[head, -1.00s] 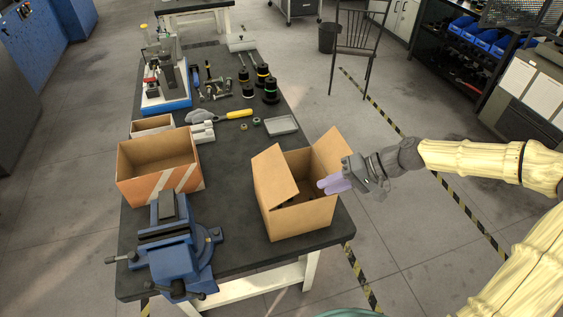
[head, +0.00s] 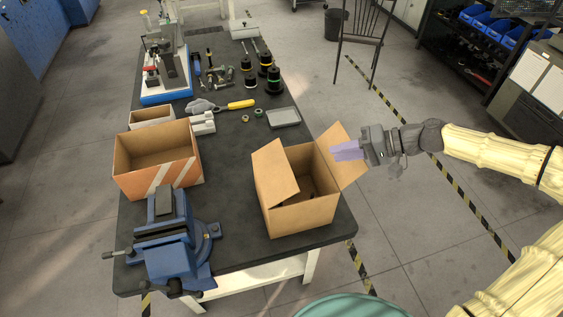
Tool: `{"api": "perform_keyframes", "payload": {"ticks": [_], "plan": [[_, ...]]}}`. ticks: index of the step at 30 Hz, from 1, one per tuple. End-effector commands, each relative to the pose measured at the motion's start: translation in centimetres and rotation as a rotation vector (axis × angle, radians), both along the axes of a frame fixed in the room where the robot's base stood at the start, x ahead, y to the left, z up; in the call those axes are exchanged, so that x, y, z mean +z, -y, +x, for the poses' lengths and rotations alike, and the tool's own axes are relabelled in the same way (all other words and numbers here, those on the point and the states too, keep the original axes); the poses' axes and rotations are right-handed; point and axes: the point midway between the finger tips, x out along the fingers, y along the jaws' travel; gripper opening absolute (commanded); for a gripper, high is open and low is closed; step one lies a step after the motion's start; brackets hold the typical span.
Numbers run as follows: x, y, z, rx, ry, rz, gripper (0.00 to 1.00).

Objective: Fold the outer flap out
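An open brown cardboard box (head: 298,212) stands on the dark workbench near its right front corner. Its right, outer flap (head: 337,136) slants up and outward over the bench's right edge. Its left flap (head: 273,172) stands up and leans inward over the opening. My gripper (head: 347,151) is at the outer flap, its lavender fingers overlapping the flap in the picture. I cannot tell whether they touch it or how far apart they are.
A striped cardboard box (head: 157,160) and a blue vise (head: 170,245) stand on the bench's left side. A grey tray (head: 283,118) lies behind the box, with tools and black spools farther back. Open floor lies right of the bench.

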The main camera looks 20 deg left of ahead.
Motion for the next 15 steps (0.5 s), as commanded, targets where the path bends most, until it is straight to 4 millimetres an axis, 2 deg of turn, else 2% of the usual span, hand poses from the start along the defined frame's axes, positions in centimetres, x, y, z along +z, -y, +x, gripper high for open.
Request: {"api": "perform_keyframes", "payload": {"ticks": [8,15], "plan": [[-0.3,-0.6,-0.1,0.003,0.000,-0.001,0.25],[-1.6,-3.5,-0.5,0.002,-0.002,0.000,0.25]]}}
